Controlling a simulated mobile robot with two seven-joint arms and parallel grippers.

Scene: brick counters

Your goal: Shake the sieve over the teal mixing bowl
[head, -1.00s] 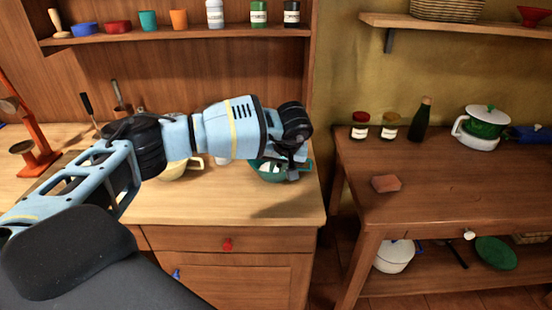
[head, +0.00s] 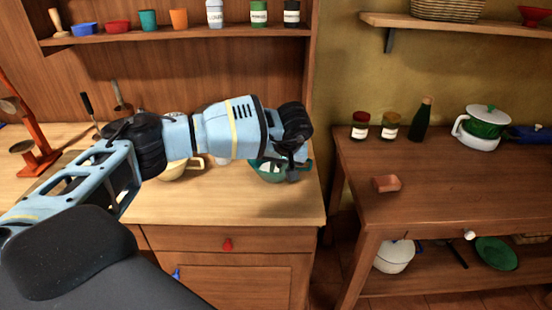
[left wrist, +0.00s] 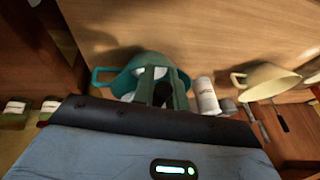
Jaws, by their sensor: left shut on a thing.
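The teal mixing bowl (head: 268,175) stands near the front right of the left counter, with white stuff showing inside it. It also shows in the left wrist view (left wrist: 107,76). My left gripper (head: 294,170) is above the bowl's right side, pointing down. In the left wrist view its two fingers (left wrist: 163,90) are closed around a dark piece, which looks like the sieve's handle. The rest of the sieve is hidden or cannot be told apart from the bowl. My right gripper is not in view.
A cream bowl (head: 178,172) stands left of the teal bowl, partly behind my arm. A white labelled container (left wrist: 205,95) stands beside the teal bowl. An orange scale (head: 35,155) is at the far left. The counter front is clear. A reddish block (head: 386,184) lies on the right table.

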